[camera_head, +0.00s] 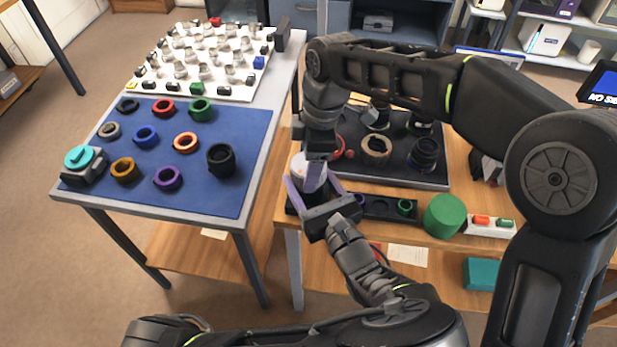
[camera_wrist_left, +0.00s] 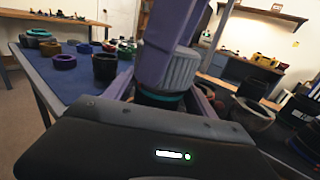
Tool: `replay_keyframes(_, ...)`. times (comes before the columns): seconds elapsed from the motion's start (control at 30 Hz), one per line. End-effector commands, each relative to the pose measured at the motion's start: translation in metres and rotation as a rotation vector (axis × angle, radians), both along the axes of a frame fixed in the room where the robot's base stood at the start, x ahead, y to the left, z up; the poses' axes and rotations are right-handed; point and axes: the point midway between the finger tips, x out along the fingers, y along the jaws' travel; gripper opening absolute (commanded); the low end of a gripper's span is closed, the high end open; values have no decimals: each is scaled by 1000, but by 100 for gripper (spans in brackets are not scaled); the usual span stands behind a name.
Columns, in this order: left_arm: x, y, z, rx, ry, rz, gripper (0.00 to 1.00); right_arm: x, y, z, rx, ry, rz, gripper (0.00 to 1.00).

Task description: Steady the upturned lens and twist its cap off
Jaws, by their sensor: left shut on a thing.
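The upturned lens stands at the left end of the workbench. In the left wrist view its dark body with a teal band (camera_wrist_left: 160,98) shows under a grey ribbed cap (camera_wrist_left: 180,72). In the head view the pale cap (camera_head: 298,165) is partly hidden by my right gripper. My left gripper (camera_head: 318,192) is low at the lens, its purple fingers shut on the lens body. My right gripper (camera_head: 315,174) comes down from above with a purple finger at the cap; it also shows in the left wrist view (camera_wrist_left: 170,48). Whether it grips the cap is hidden.
A blue mat (camera_head: 225,128) with several coloured rings lies on the left table. A dark tray (camera_head: 400,178) with lens parts is behind the lens. A green cylinder (camera_head: 444,216) and a white button box (camera_head: 489,226) stand to the right. A gap separates the tables.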

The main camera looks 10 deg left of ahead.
Motion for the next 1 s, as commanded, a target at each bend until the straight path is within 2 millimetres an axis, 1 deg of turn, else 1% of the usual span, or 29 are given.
replay_keyframes(0.23, 0, 0, 0, 0, 0, 0, 0, 0, 0, 0, 0, 1, 20, 28)
replay_keyframes(0.4, 0, 0, 0, 0, 0, 0, 0, 0, 0, 0, 0, 2, 181, 28)
replay_keyframes(0.47, 0, 0, 0, 0, 0, 1, 0, 0, 0, 0, 1, 1, 219, 28)
replay_keyframes(0.7, 0, 0, 0, 0, 0, 0, 0, 0, 0, 0, 0, 1, 228, 28)
replay_keyframes(0.87, 0, 0, 0, 0, 0, 0, 0, 0, 0, 0, 0, 1, 327, 28)
replay_keyframes(1.0, 0, 0, 0, 0, 0, 0, 0, 0, 0, 1, -1, 0, 321, 28)
